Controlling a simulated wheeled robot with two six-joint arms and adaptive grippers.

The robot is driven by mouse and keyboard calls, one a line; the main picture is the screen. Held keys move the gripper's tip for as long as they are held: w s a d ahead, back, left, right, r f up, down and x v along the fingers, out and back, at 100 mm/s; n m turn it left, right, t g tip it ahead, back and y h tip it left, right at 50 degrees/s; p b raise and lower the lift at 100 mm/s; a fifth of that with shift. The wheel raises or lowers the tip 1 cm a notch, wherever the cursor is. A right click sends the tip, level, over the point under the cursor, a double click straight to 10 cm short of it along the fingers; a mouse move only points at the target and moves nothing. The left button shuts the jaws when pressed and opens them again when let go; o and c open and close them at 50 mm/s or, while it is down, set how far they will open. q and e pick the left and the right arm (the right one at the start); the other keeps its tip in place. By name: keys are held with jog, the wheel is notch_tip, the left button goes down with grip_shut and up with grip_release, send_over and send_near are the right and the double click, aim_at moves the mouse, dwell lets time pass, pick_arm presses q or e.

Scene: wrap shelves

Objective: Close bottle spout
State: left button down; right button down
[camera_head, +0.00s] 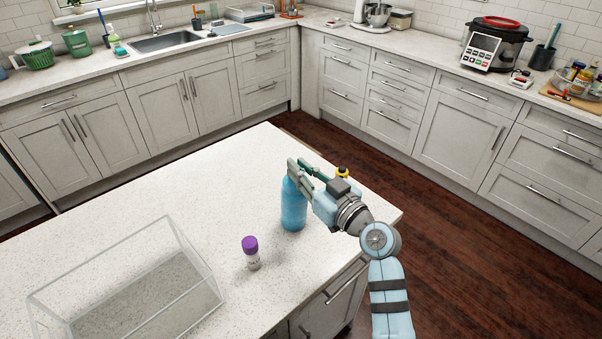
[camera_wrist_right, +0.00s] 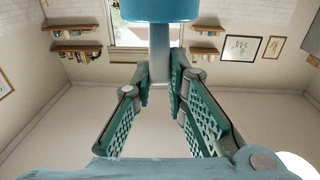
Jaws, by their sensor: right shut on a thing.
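A blue bottle (camera_head: 293,208) stands upright on the white speckled island counter (camera_head: 240,180). My right gripper (camera_head: 298,172) reaches in from the right at the height of the bottle's top and hides most of it in the head view. In the right wrist view, the gripper (camera_wrist_right: 166,78) has its green padded fingers on either side of the bottle's slim grey top part (camera_wrist_right: 160,50). The gripper is shut on this part. The blue body (camera_wrist_right: 160,10) shows at the upper edge of that view. I cannot tell the spout's state. My left gripper is not in view.
A small jar with a purple cap (camera_head: 250,245) stands in front of the bottle, to its left. A clear open bin (camera_head: 120,250) fills the counter's near left. The counter's far left part is clear. Cabinets with a sink (camera_head: 168,39) line the walls.

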jog(key=shift+s+f, duration=0.1)
jog(key=shift+f, duration=0.2)
dwell(0.6)
jog(key=shift+f, duration=0.1)
jog(key=t+y+b, duration=0.1)
jog(key=b, duration=0.6)
jog(key=f+t+y+b, duration=0.1)
jog(key=t+b, duration=0.1)
jog(key=b, duration=0.6)
jog(key=s+t+b, duration=0.1)
jog(key=b, duration=0.7)
jog(key=shift+d+f+y, duration=0.3)
jog(key=shift+d+y, duration=0.05)
jog(key=shift+y, duration=0.05)
jog(key=c, duration=1.6)
grip_release()
jog(key=shift+o, duration=0.2)
jog(key=v, duration=1.2)
